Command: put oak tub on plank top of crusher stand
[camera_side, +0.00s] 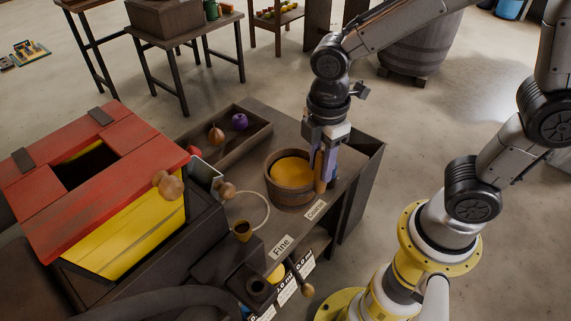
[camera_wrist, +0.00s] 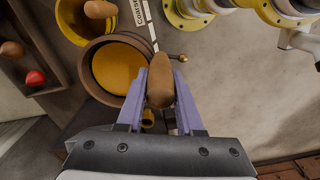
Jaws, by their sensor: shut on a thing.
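The oak tub (camera_side: 272,181) is a round brown wooden vessel filled with something orange-yellow. It is upright at the dark plank top (camera_side: 345,160) of a stand, behind the "Coarse" label; I cannot tell whether its base touches the planks. In the wrist view the tub (camera_wrist: 88,77) is just left of the fingers. My gripper (camera_side: 321,178) is at the tub's right side, pointing down. Its purple fingers (camera_wrist: 160,92) are shut on a rounded brown wooden handle (camera_wrist: 160,70) beside the tub's rim. The handle's join to the tub is hidden.
A red-and-yellow box (camera_side: 120,215) stands at left. A tray (camera_side: 247,139) with round fruit-like things lies behind the tub. A pale hose (camera_side: 268,212) and a small wooden cup (camera_side: 242,231) are left of the tub. "Fine" (camera_side: 281,247) and "Coarse" (camera_side: 315,209) labels mark the front edge.

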